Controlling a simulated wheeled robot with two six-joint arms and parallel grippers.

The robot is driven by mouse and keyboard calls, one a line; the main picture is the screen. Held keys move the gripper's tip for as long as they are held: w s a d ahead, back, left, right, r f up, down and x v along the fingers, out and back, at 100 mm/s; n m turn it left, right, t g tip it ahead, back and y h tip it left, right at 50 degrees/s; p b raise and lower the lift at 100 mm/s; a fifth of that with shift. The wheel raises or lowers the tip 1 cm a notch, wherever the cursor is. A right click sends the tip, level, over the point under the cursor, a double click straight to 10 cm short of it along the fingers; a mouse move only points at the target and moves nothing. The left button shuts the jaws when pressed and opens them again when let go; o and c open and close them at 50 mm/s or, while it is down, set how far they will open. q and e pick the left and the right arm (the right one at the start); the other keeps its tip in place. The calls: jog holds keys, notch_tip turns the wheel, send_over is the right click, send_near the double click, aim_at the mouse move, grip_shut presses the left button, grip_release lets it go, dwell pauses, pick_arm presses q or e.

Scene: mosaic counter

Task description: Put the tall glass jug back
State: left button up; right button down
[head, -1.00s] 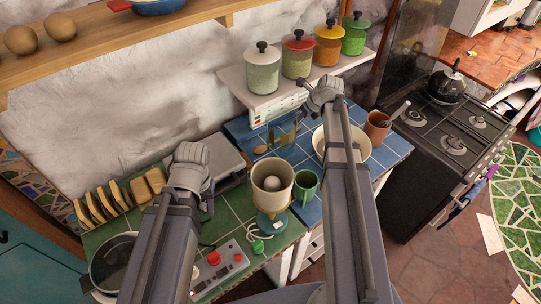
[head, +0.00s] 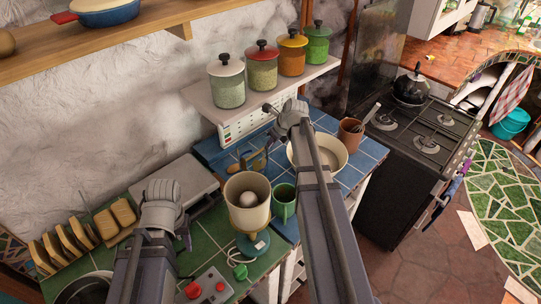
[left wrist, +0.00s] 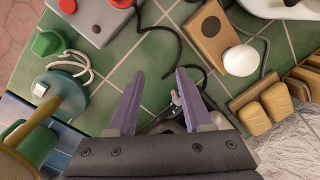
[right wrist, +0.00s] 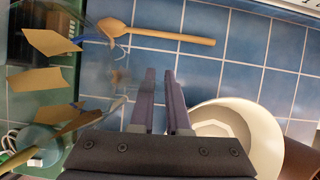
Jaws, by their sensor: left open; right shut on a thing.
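The tall glass jug (head: 257,158) is clear, with gold-coloured patches and blue showing. It is over the blue-tiled counter, beside the cream mixer bowl. My right gripper (right wrist: 162,98) is shut on it; the clear glass (right wrist: 118,65) shows left of the fingers in the right wrist view. The exact grip is hard to see through the glass, and I cannot tell whether the base touches the tiles. My left gripper (left wrist: 157,100) is open and empty over the green-tiled counter. In the head view its hand (head: 162,205) is at lower left.
The cream bowl (head: 247,187) and green mug (head: 284,200) stand close to the jug. A wooden spoon (right wrist: 170,38), wide bowl (head: 330,152) and brown pot (head: 350,132) share the blue tiles. Several lidded canisters line the white shelf (head: 205,107) above. The stove (head: 425,140) is right.

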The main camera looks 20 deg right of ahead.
aim_at(271, 154)
pick_arm(q)
jog(key=shift+f+b, duration=1.95)
pick_arm(e)
jog(key=shift+f, duration=1.9)
pick_arm(q)
jog(key=shift+r, duration=0.15)
pick_arm(e)
jog(key=shift+r, duration=0.15)
jog(key=c, duration=0.9)
grip_release()
pick_arm(q)
jog(key=shift+r+p, duration=0.45)
jog(key=shift+p, duration=0.1)
pick_arm(e)
jog(key=shift+s+r, duration=0.2)
jog(key=shift+r, duration=0.2)
pick_arm(q)
notch_tip(271, 154, up, 10)
jog(key=p, duration=1)
pick_arm(e)
jog(key=v, duration=1.1)
